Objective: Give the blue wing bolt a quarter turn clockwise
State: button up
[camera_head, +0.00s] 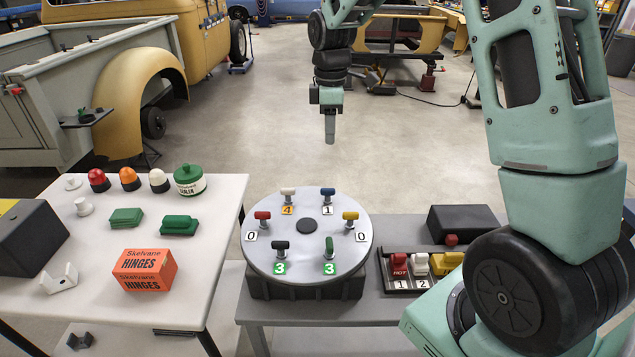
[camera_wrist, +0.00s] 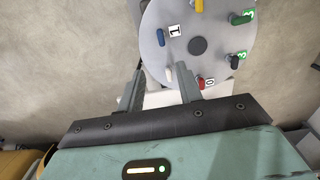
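The blue wing bolt (camera_head: 327,191) stands at the back right of a round grey disc (camera_head: 308,265), beside a label reading 1. In the wrist view the blue wing bolt (camera_wrist: 161,38) lies beyond my fingertips, its wing roughly upright in that picture. My gripper (camera_head: 330,128) hangs in the air above and behind the disc, pointing down, apart from the bolt. In the wrist view my gripper (camera_wrist: 160,68) has its two fingers spread with nothing between them. In the head view the fingers overlap.
A white wing bolt (camera_head: 288,191), labelled 4, neighbours the blue one; a yellow one (camera_head: 350,216) stands on its other side. Red, black and green bolts share the disc. A left table (camera_head: 215,240) holds lamps, boxes and brackets. A switch block (camera_head: 402,278) stands to the right.

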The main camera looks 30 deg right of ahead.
aim_at(328, 189)
notch_tip(328, 189, down, 16)
jog(key=p, duration=0.3)
jog(key=shift+a+f, duration=0.1)
jog(key=shift+f, duration=0.05)
grip_shut()
